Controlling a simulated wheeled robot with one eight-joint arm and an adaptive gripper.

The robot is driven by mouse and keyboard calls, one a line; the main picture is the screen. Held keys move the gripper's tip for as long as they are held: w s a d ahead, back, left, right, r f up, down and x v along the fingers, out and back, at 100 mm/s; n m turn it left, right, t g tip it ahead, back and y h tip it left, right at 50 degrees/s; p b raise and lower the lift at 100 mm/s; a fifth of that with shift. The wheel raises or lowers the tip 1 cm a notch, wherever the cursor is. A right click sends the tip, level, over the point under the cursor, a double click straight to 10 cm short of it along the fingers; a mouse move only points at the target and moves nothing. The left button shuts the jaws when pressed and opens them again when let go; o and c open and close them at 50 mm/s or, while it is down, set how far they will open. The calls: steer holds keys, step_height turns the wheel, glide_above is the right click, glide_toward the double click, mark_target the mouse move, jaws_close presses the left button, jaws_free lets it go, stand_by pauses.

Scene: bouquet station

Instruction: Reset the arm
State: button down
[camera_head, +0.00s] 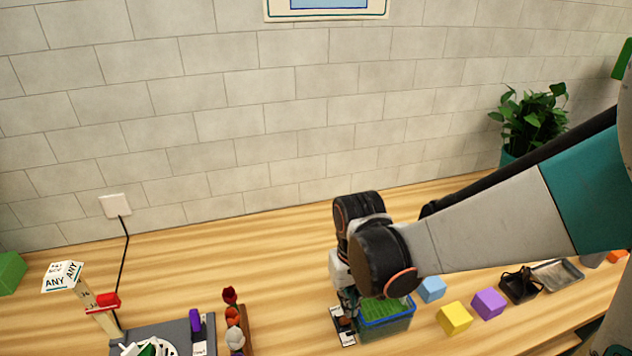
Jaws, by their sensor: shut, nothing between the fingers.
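My arm reaches in from the right, and its wrist hangs over the middle of the wooden table. My gripper (349,301) is at the arm's lower end, pointing down beside the left edge of a blue-rimmed container with green contents (387,318). The gripper is small in view and partly hidden by the wrist. It looks shut, with nothing seen in it. I cannot tell whether it touches the container. A small dark-and-white card or tray (342,327) lies just below the gripper.
Blue (431,289), yellow (454,319) and purple (488,303) blocks lie right of the container. A black holder (519,286) and grey tray (558,274) lie further right. A flower rack (246,329) and a grey station (170,331) with a signpost (97,312) stand left.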

steer(key=shift+r, duration=0.1)
steer(key=s+d+r+m+t+b, duration=0.2)
steer(key=s+d+r+t+b, duration=0.3)
steer(key=s+d+r+t, duration=0.2)
steer(key=shift+d+r, duration=0.95)
steer(key=shift+r, duration=0.55)
